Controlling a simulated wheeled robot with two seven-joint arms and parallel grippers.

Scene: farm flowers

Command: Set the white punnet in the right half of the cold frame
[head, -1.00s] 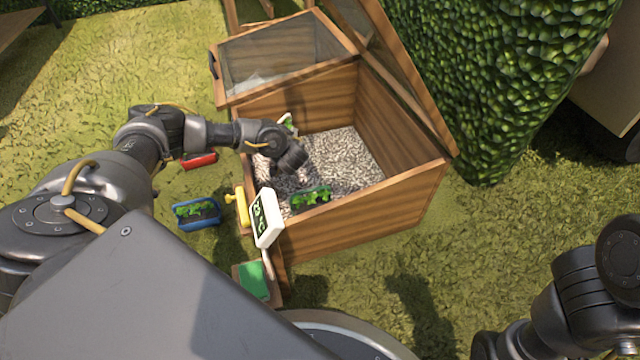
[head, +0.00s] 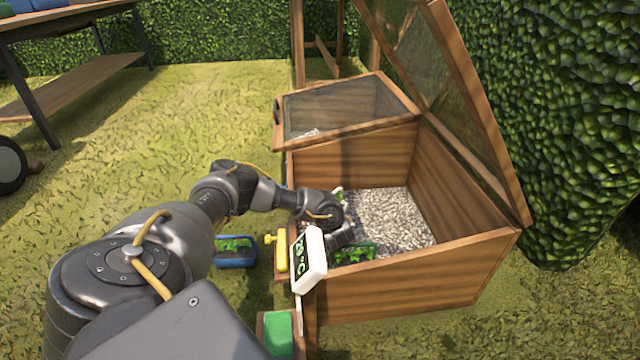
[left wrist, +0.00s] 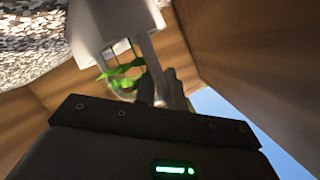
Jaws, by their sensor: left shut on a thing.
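The white punnet (head: 338,193) with green leaves shows only as a small patch behind my left wrist in the head view. In the left wrist view a white punnet wall (left wrist: 112,22) and green leaves (left wrist: 122,72) are at my left gripper (left wrist: 148,70), which is shut on the punnet inside the cold frame. In the head view the arm hides the fingers. The wooden cold frame (head: 410,285) has pale gravel (head: 400,215) inside and its large glazed lid (head: 430,70) raised. My right gripper is out of view.
A leafy punnet (head: 355,253) sits inside by the near wall. A white thermometer display (head: 310,260) and yellow handle (head: 281,250) are at the frame's left corner. A blue punnet (head: 237,252) stands on the grass. Gravel at the right is clear. A hedge (head: 570,130) stands right.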

